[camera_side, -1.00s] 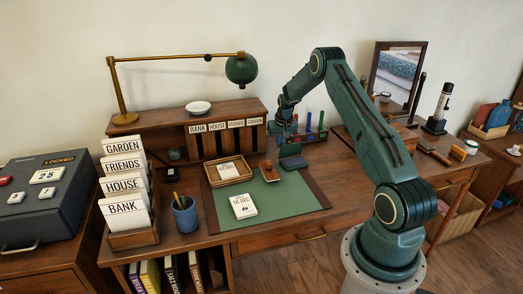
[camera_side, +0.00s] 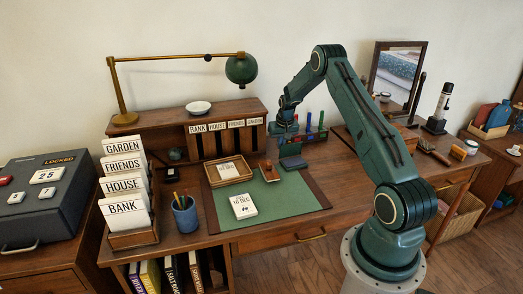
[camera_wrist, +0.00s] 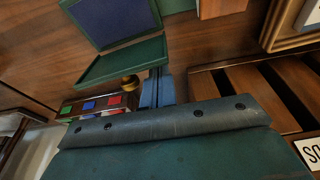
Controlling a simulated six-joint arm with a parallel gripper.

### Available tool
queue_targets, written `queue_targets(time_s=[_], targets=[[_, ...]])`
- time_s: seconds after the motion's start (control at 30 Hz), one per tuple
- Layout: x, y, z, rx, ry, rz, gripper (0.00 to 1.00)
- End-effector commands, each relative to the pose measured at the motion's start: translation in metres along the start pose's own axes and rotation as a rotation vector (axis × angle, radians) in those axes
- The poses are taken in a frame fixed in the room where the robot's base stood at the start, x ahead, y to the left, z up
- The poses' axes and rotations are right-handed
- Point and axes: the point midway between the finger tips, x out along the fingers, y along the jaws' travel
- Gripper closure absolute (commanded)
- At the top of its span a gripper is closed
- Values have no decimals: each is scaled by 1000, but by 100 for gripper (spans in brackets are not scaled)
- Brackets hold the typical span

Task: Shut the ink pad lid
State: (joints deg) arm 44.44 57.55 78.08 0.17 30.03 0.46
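The green ink pad case (camera_side: 293,163) sits on the desk at the back right of the green mat. In the wrist view its dark blue pad (camera_wrist: 112,18) is uncovered, and its lid (camera_wrist: 122,60) stands open along the pad's edge. In the side view the lid is hard to separate from my gripper. My gripper (camera_side: 284,139) is low behind the ink pad. In the wrist view its blue fingers (camera_wrist: 157,90) are close together beside the lid, with nothing seen between them. I cannot tell whether they touch the lid.
A wooden stamp (camera_side: 268,171) stands left of the ink pad. A rack of coloured stamps (camera_side: 312,133) is behind it to the right. Labelled letter slots (camera_side: 228,138) stand at the back left.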

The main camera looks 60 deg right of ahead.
Motion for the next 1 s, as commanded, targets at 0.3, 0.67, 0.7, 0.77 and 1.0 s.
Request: queue_targets(time_s=[0.3,0.67,0.7,0.77,1.0], targets=[[-3,1,11,0,0,0,100],[-6,2,23,0,0,0,100],[-7,3,25,0,-1,0,100],[-7,3,27,0,-1,0,100],[-8,3,32,0,0,0,100]])
